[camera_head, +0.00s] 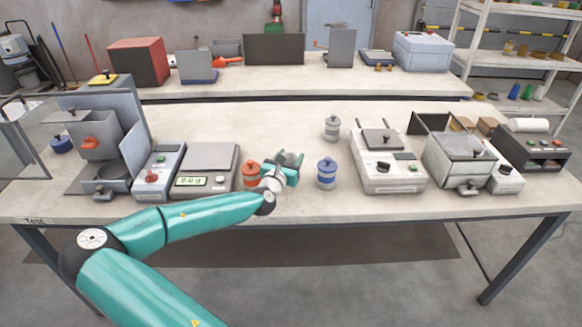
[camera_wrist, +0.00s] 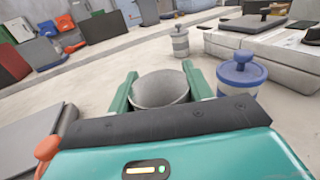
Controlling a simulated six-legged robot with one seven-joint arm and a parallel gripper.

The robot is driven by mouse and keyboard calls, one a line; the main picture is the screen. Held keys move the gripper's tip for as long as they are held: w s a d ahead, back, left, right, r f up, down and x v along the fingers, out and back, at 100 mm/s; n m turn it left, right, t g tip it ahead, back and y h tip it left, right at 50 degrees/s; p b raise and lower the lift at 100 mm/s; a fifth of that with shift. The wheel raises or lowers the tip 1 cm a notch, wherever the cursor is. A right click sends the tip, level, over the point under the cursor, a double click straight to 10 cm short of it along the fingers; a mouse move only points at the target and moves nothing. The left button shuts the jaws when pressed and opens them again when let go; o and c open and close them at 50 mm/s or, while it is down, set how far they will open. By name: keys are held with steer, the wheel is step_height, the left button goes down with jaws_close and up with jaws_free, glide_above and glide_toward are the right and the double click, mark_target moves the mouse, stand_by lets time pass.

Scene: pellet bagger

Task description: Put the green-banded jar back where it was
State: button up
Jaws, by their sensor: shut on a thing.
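My gripper (camera_head: 288,163) is low over the middle of the bench, between an orange-banded jar (camera_head: 250,175) and a blue-banded jar (camera_head: 327,174). In the wrist view my gripper (camera_wrist: 158,72) is shut on a grey, round, open-topped jar (camera_wrist: 160,90), a finger on each side. No green band shows on it; its lower part is hidden by my gripper. I cannot tell whether it touches the bench. The blue-banded jar also shows in the wrist view (camera_wrist: 240,76), right of my gripper. A grey-lidded jar (camera_head: 332,128) stands farther back.
A scale (camera_head: 205,165) is left of the orange-banded jar. A grey-lidded machine (camera_head: 386,170) stands right of the blue-banded jar. The bench (camera_head: 290,125) is clear behind my gripper. Its front edge runs close in front of the jars.

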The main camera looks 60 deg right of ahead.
steer(key=shift+d+f, duration=0.2)
steer(key=shift+f, duration=0.05)
steer(key=shift+d+f, duration=0.2)
steer(key=shift+f, duration=1.5)
steer(key=o, duration=1.3)
steer(key=shift+f, duration=0.15)
steer(key=shift+c, duration=0.2)
steer(key=shift+a, duration=0.15)
steer(key=a, duration=0.7)
steer(key=s+a, duration=0.1)
steer(key=a, duration=0.3)
steer(key=shift+a, duration=0.35)
